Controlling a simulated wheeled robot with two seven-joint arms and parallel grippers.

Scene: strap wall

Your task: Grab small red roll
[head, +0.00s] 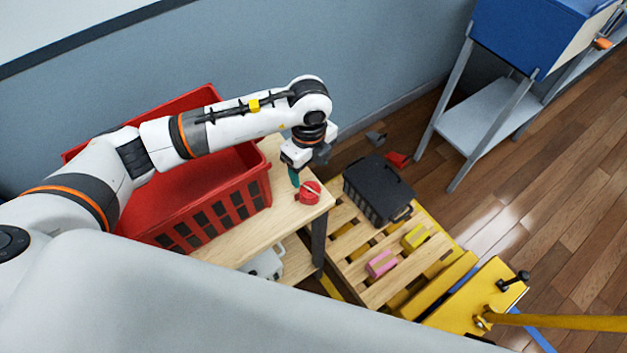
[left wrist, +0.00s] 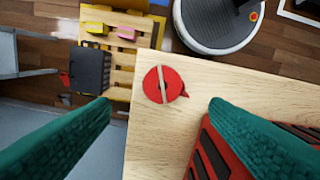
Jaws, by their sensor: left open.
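The small red roll (head: 309,191) lies on the wooden table near its right corner in the head view. In the left wrist view the red roll (left wrist: 163,85) shows as a red disc with a pale band across it and a small red tail. My left gripper (head: 295,178) points down just above and beside the roll. Its two green fingers (left wrist: 158,112) are spread wide, with nothing between them, and the roll lies ahead of the gap between the tips. My right gripper is not in view.
A red crate (head: 255,190) stands on the wooden table (head: 225,248) close to the left gripper. A pallet (head: 345,240) beside the table carries a black case (head: 376,187), a pink roll (head: 381,263) and a yellow roll (head: 415,237). A blue-topped stand (head: 520,35) is farther back.

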